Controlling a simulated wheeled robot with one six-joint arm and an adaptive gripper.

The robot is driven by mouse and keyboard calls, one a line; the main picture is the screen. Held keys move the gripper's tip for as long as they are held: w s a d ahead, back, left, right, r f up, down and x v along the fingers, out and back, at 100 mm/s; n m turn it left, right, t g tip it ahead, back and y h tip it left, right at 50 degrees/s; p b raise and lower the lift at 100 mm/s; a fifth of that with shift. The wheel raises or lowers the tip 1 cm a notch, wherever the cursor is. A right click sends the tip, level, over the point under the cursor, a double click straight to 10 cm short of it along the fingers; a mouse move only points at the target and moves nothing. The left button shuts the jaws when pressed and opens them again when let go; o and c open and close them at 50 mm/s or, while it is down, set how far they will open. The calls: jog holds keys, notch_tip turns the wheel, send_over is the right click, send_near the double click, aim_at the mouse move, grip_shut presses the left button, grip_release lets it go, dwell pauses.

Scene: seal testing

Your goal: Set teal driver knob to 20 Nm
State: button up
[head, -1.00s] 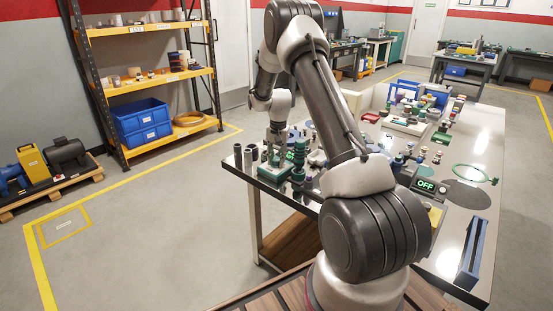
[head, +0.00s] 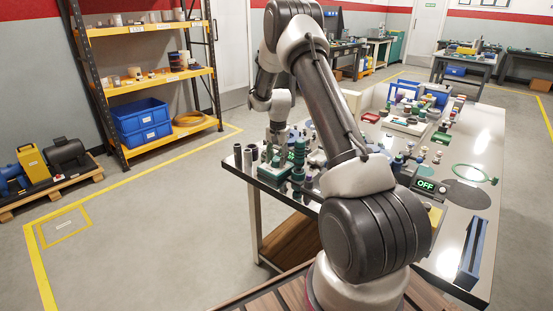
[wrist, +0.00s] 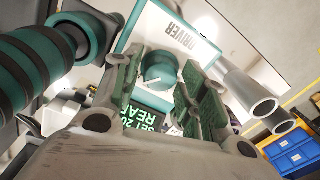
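The teal driver is a white-faced box lettered DRIVER (wrist: 183,40) in the wrist view. Its round teal knob (wrist: 158,68) has a pale pointer line on top. Beside it a dark display (wrist: 145,118) with green text reads SET 20 on one line and READ or similar below, partly covered by my gripper. My gripper (wrist: 155,75) is open, with green-padded fingers on both sides of the knob and visible gaps to it. In the head view my gripper (head: 278,138) is over the teal driver unit (head: 273,173) at the table's near left corner.
A teal-and-black ribbed cylinder (wrist: 38,60) stands close to my gripper, with grey tubes (wrist: 248,95) on the other side. The table (head: 478,195) holds many small parts, a box showing OFF (head: 426,186) and a blue rack (head: 471,250). Open floor lies left.

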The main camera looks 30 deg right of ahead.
jog(key=shift+o, duration=0.2)
notch_tip(320, 180, up, 12)
jog(key=shift+s+d, duration=0.2)
dwell(0.3)
dwell(0.4)
notch_tip(320, 180, up, 9)
jog(key=n, duration=0.2)
send_over(278, 160)
jog(key=s+a, duration=0.3)
jog(key=s, duration=0.2)
jog(key=s+a+r+n+t, duration=0.2)
jog(key=s+a+r+n, duration=0.15)
jog(key=s+r, duration=0.7)
jog(key=s+a+n+t, duration=0.1)
jog(key=s+a+n, duration=0.1)
jog(key=s, duration=1)
jog(key=s+a+n, duration=0.2)
jog(key=s+n, duration=0.1)
jog(key=s, duration=0.9)
jog(key=shift+s+f+t, duration=0.25)
jog(key=shift+f+t, duration=0.1)
jog(key=shift+t, duration=0.05)
